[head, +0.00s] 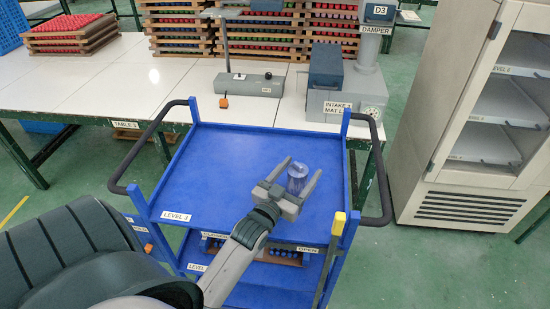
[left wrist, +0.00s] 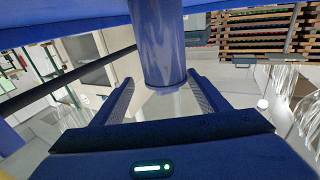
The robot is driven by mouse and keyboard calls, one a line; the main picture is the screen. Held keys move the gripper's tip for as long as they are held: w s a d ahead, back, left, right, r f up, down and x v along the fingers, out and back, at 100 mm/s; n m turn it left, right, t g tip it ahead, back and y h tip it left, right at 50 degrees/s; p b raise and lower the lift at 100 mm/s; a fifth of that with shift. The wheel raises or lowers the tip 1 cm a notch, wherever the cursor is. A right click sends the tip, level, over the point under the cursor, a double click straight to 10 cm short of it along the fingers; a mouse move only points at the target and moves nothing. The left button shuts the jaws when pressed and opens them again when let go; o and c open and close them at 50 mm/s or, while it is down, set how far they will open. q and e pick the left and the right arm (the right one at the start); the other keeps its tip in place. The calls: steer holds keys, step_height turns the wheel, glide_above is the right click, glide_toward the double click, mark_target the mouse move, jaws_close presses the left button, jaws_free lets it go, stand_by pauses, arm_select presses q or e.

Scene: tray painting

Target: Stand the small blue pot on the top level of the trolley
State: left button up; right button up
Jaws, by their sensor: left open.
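The small blue pot (head: 297,180) is a short, shiny cylinder that looks upright on the trolley's blue top level (head: 225,165), right of its middle. The top level carries a LEVEL 3 label at its front left. My left gripper (head: 302,169) is open, with one finger on each side of the pot. In the left wrist view the pot (left wrist: 160,45) reaches from the blue surface at the top of the picture down between the spread fingers. Whether a finger touches it I cannot tell. My right gripper is not in view.
The trolley has dark handles (head: 377,170) at its sides and lower levels beneath. A glass-door cabinet (head: 470,110) stands right. The top level's left part is clear.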

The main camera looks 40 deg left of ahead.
arm_select(q)
steer(key=s, duration=0.3)
steer(key=s+f+b, duration=0.1)
steer(key=s, duration=0.5)
steer(key=shift+d+f+b, duration=0.15)
steer(key=shift+f+b, duration=0.15)
steer(key=shift+f, duration=0.1)
steer(key=s, duration=0.3)
steer(key=shift+s+d+r+b, duration=0.25)
steer(key=shift+s+r+b, duration=0.15)
steer(key=shift+s, duration=0.15)
steer(key=shift+r, duration=0.1)
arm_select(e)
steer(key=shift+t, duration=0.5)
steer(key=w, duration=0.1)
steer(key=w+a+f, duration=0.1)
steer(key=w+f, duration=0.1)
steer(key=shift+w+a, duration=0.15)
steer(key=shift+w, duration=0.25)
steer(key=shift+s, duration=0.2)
